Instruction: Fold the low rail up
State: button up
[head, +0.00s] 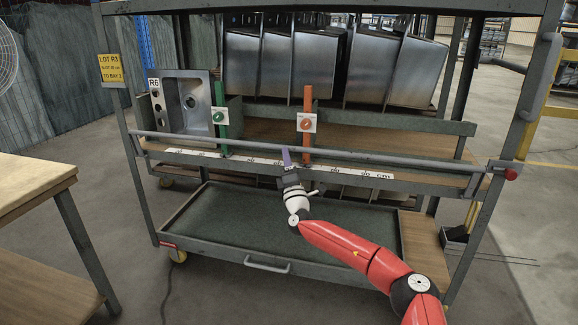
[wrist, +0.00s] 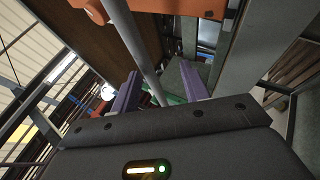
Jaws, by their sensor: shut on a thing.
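The low rail (head: 390,157) is a long grey round bar across the front of the rack's middle shelf, just above the shelf's edge. It also shows in the wrist view (wrist: 139,48), running between my two purple fingers. My gripper (head: 286,157) is at about the middle of the rail, shut on it. In the wrist view my gripper (wrist: 159,90) has a finger on each side of the bar. The fingers and my wrist hide a short stretch of the rail.
Behind the rail stand a green divider (head: 220,120), an orange divider (head: 307,128) and a steel sink (head: 185,103) marked R6. Several steel sinks hang above. A lower tray (head: 225,212) is empty. A wooden table (head: 30,190) stands at left.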

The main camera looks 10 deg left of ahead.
jog(key=shift+s+d+f, duration=0.25)
jog(key=shift+d+f, duration=0.2)
jog(key=shift+f, duration=0.15)
